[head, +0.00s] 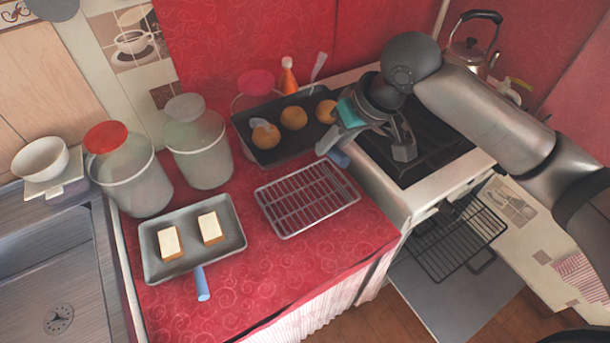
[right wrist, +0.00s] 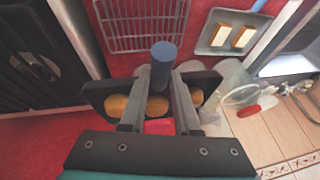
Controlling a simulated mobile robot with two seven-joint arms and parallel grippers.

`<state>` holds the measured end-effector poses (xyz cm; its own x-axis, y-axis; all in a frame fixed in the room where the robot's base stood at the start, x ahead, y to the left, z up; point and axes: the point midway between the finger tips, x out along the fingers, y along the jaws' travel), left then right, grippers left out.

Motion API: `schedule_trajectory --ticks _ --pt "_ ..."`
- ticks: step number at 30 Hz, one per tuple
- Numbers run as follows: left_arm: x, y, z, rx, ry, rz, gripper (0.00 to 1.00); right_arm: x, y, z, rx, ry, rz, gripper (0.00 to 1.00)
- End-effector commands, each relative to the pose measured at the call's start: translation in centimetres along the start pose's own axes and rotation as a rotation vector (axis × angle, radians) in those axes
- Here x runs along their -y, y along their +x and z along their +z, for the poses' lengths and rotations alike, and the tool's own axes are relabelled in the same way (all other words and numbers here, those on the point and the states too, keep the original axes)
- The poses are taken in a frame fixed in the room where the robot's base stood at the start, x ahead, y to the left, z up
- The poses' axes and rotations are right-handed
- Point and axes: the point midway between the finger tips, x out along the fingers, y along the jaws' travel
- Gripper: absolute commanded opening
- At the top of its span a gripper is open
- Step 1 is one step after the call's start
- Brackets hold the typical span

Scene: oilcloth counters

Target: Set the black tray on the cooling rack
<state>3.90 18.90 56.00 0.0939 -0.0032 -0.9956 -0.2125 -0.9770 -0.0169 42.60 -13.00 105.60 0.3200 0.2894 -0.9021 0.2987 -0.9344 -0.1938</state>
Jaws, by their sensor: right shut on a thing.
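The black tray (head: 262,154) carries several round brown buns and has a blue handle (head: 338,157). It is at the back of the red counter, behind the cooling rack. My right gripper (head: 334,143) is shut on the tray at its handle side. In the right wrist view the blue handle (right wrist: 163,58) shows between the fingers, with the black tray (right wrist: 203,84) behind them. I cannot tell whether the tray touches the counter. The wire cooling rack (head: 306,198) lies empty on the red cloth; it also shows in the right wrist view (right wrist: 145,25). My left gripper is not in view.
A grey tray (head: 190,270) with two bread slices lies left of the rack. Lidded jars (head: 197,150) stand at the back left. A stove (head: 425,165) with a kettle (head: 468,55) is at right, its oven door (head: 440,305) open. Red cloth is clear in front of the rack.

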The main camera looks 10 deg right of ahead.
Motion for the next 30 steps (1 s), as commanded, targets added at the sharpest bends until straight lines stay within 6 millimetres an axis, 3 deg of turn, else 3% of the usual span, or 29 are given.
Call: schedule_trajectory --ticks 5,21,30 --pt "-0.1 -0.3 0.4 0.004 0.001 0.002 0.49 0.0 0.5 0.1 -0.002 -0.006 -0.004 0.0" --pt "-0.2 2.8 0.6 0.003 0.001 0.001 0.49 -2.5 12.2 5.1 -0.003 -0.006 -0.003 0.0" --pt "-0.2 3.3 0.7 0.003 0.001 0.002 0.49 -3.0 14.3 5.9 -0.006 -0.008 -0.003 0.0"
